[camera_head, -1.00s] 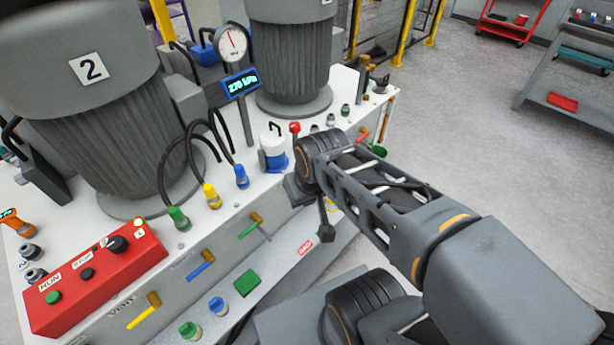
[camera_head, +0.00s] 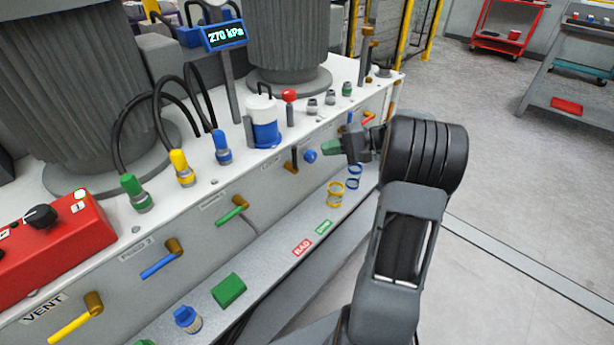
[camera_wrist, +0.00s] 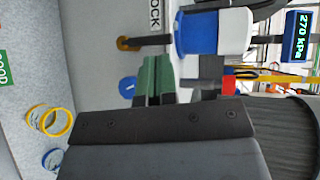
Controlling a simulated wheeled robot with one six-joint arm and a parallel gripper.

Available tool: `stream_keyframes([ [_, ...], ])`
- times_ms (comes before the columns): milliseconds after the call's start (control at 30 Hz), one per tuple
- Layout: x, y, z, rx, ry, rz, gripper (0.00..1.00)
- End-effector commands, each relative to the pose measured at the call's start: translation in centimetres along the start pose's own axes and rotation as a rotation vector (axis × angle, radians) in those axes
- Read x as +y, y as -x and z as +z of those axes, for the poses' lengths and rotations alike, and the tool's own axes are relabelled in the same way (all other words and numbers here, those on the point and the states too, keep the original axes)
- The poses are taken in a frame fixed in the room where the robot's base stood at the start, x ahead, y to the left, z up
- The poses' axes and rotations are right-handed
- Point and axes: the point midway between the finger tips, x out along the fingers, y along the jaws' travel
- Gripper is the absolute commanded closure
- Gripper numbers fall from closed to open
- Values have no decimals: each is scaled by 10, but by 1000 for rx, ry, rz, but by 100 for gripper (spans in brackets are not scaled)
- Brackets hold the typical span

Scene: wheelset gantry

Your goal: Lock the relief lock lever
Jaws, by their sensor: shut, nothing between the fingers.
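In the head view a dark lever with a brass hub (camera_head: 290,164) sits on the front panel, below the blue-and-white canister. In the wrist view the dark lever (camera_wrist: 151,40) extends from its brass hub toward the canister, by a label reading LOCK (camera_wrist: 155,20). From the label I take it as the relief lock lever. My gripper (camera_head: 327,147) is in front of the panel, to the right of the lever. Its green fingers (camera_wrist: 155,66) are together and empty, apart from the lever in the wrist view.
A blue knob (camera_head: 310,156) is between lever and gripper. The blue-and-white canister (camera_head: 265,125) and a red-knobbed lever (camera_head: 290,97) stand on the bench top above. Yellow rings (camera_head: 336,190) and blue rings (camera_head: 354,180) are on the lower ledge. Open floor lies right.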

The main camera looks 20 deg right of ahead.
Motion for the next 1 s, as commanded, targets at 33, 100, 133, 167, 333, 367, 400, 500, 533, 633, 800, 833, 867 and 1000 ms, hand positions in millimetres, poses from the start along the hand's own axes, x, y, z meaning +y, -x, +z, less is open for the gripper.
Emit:
stream_keyframes([
  [33, 27, 11, -15, 33, 6, -68, 100],
  [100, 39, 27, -28, 70, 26, -147, 100],
  [133, 42, 33, -32, 84, 35, -172, 100],
  [167, 46, 38, -36, 95, 41, -197, 100],
  [333, 55, 55, -46, 134, 69, -265, 100],
  [367, 55, 56, -46, 136, 70, -269, 100],
  [400, 55, 56, -46, 137, 72, -272, 100],
  [500, 54, 56, -46, 137, 72, -272, 100],
  [533, 54, 56, -46, 137, 72, -272, 100],
  [633, 54, 56, -46, 137, 71, -271, 100],
  [800, 53, 50, -47, 135, 71, -271, 100],
  [833, 52, 47, -47, 134, 71, -271, 100],
  [867, 52, 44, -47, 133, 71, -271, 100],
  [1000, 47, 22, -50, 131, 71, -270, 100],
])
